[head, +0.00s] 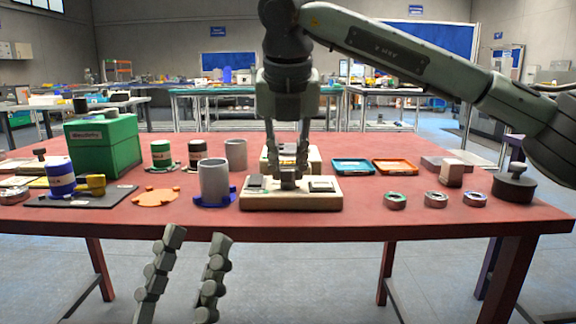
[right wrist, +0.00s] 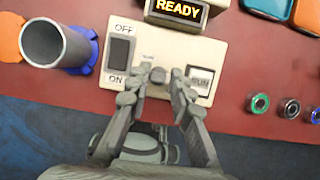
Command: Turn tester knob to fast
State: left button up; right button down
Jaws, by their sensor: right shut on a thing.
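The tester (head: 322,203) is a cream box on the red table. In the right wrist view its panel (right wrist: 215,50) shows an OFF/ON rocker switch (right wrist: 120,52), a dark round knob (right wrist: 158,75) and a RUN button (right wrist: 200,80). A small, blurred label, perhaps SLOW, is at the knob's upper left. No FAST label can be read. My right gripper (head: 288,181) points down over the tester, and its fingertips (right wrist: 158,82) are shut on the knob from both sides. My left gripper (head: 189,240) is open and empty in front of the table edge.
A display (right wrist: 178,11) reading READY stands behind the panel. A grey cylinder in a blue holder (head: 215,182) is left of the tester. Blue and orange trays (head: 395,166) and several small rings (head: 396,201) are to the right. Red table (head: 330,223) is bare along the front.

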dwell(0.5)
jog(key=c, duration=1.3)
grip_release()
jog(key=shift+c, duration=0.2)
jog(key=v, duration=1.2)
